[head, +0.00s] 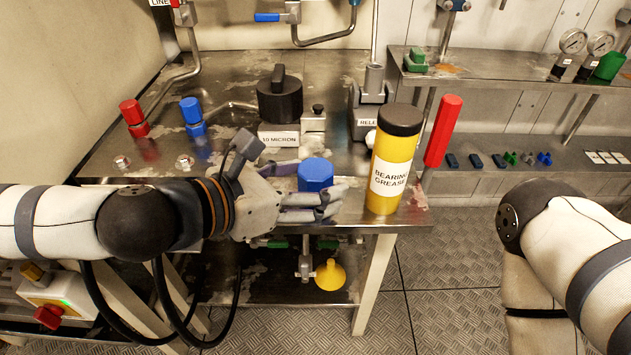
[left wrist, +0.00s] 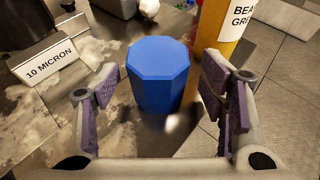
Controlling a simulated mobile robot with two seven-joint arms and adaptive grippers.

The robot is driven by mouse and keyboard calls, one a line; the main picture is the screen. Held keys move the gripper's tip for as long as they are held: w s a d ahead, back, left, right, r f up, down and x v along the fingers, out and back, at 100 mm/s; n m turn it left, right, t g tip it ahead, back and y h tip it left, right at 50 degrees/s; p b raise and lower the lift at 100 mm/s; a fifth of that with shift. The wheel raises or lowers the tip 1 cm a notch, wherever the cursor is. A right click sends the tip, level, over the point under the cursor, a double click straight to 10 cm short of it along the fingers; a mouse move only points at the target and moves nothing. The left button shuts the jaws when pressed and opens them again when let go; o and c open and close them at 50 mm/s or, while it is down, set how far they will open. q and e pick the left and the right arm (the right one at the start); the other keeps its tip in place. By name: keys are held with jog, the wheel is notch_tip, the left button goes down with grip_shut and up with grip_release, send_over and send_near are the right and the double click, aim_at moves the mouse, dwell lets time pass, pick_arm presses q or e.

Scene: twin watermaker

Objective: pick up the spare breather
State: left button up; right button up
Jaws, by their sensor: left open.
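A blue, eight-sided block (head: 315,174), which I take to be the spare breather, stands upright near the front edge of the steel bench (head: 232,165). My left gripper (head: 322,192) is open around it, with its fingers level with the bench top. In the left wrist view the blue block (left wrist: 158,75) stands between the two open finger pads of the left gripper (left wrist: 168,92). Gaps show on both sides, so the fingers look apart from it. The block's far side is hidden. My right arm shows at the right, but its gripper is out of view.
A yellow bearing grease tube (head: 385,170) stands close to the right of the block. A black-topped 10 micron housing (head: 280,100) stands behind. Red (head: 134,114) and blue (head: 192,113) valve knobs are at the left. A red cylinder (head: 443,131) is beyond the tube.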

pick_arm(q)
jog(key=shift+x, duration=0.95)
jog(key=shift+a, duration=0.1)
jog(key=c, duration=1.3)
pick_arm(e)
jog(key=shift+f, duration=0.1)
pick_arm(q)
jog(key=shift+r, duration=0.1)
